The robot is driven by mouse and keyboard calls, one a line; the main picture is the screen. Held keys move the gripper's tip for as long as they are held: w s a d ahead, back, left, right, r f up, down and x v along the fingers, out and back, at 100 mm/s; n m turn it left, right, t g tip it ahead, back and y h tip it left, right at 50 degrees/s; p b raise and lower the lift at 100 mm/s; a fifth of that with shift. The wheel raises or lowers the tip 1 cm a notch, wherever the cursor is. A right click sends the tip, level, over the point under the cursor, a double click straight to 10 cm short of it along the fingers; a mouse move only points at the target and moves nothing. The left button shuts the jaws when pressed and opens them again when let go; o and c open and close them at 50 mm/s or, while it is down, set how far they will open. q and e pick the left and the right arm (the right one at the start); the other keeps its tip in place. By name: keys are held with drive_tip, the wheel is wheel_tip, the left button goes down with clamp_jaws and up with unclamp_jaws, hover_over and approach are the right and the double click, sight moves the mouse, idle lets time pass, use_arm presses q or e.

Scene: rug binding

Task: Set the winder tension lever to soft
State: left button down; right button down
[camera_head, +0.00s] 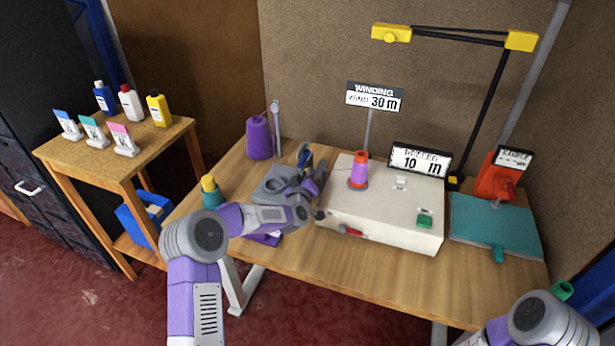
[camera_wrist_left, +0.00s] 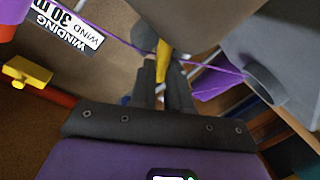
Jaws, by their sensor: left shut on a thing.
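The winder is a cream box (camera_head: 385,215) on the table with a red and purple spool (camera_head: 359,170) on top. My left gripper (camera_head: 311,168) is between the two. In the left wrist view its fingers (camera_wrist_left: 164,82) are shut on a slim yellow piece (camera_wrist_left: 162,58), which looks like the tension lever's handle. Its base and any setting marks are hidden. My right gripper is out of view.
Purple yarn (camera_wrist_left: 215,67) runs past the left fingers to the grey device. A purple cone (camera_head: 259,137) stands at the back left. A sign reading WINDING 30 m (camera_head: 374,97) stands behind the winder. A teal board (camera_head: 495,225) lies right. The front table strip is clear.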

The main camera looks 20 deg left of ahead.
use_arm(q)
drive_tip(key=c, duration=1.1)
unclamp_jaws()
drive_tip(key=shift+s, duration=0.1)
drive_tip(key=s+p, duration=0.1)
drive_tip(key=s, duration=0.6)
drive_tip(key=shift+s+d+r, duration=0.15)
drive_tip(key=shift+d+r, duration=0.25)
drive_tip(key=shift+r, duration=0.05)
